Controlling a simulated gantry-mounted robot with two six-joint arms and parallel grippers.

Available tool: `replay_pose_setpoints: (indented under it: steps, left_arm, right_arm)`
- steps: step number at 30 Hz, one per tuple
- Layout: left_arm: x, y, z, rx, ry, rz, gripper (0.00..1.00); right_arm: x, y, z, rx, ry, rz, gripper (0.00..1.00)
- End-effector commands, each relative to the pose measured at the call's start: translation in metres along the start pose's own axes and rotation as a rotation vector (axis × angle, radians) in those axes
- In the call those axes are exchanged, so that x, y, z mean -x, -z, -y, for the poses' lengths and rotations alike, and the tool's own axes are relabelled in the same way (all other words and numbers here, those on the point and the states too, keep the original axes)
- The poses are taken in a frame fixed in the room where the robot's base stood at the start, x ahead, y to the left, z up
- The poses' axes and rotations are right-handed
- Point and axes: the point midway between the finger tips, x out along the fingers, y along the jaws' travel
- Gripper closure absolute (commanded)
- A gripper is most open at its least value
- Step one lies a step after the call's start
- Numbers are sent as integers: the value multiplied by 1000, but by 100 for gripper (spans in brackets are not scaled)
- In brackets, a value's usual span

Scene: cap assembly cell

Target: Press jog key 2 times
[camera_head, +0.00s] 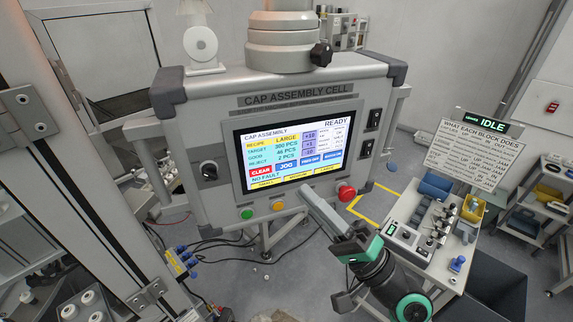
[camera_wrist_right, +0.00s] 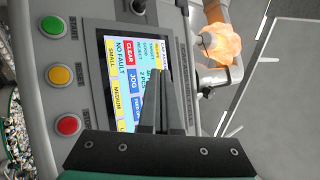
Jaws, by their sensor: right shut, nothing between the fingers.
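The blue JOG key (camera_head: 286,166) is on the lit touchscreen of the CAP ASSEMBLY CELL panel, right of the red CLEAR key (camera_head: 261,171). In the right wrist view the JOG key (camera_wrist_right: 133,81) shows beside the fingers. My right gripper (camera_head: 304,188) is shut and empty, its fingers pointing up at the screen's lower edge, below and right of the JOG key. In the wrist view the gripper (camera_wrist_right: 161,72) overlaps part of the screen; I cannot tell whether it touches. The screen reads READY and NO FAULT. My left gripper is not in view.
Below the screen are a green button (camera_head: 246,213), a yellow button (camera_head: 278,206) and a red mushroom button (camera_head: 346,192) close to my right gripper. A knob (camera_head: 209,170) is left of the screen. A control bench (camera_head: 420,247) stands at right.

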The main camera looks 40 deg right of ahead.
Motion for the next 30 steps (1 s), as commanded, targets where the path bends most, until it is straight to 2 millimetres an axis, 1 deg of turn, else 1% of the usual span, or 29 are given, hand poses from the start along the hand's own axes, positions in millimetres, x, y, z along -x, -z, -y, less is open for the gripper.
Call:
replay_pose_setpoints:
  steps: [22, 24, 27, 30]
  left_arm:
    - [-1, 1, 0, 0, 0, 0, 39]
    - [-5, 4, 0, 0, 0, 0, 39]
    - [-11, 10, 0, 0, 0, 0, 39]
    - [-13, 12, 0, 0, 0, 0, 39]
  right_arm:
    - [1, -1, 1, 0, 0, 0, 100]
    - [5, -4, 6, -2, -2, 0, 100]
    - [17, -13, 15, -2, -3, -1, 100]
    - [25, -19, 20, -1, -1, -1, 100]
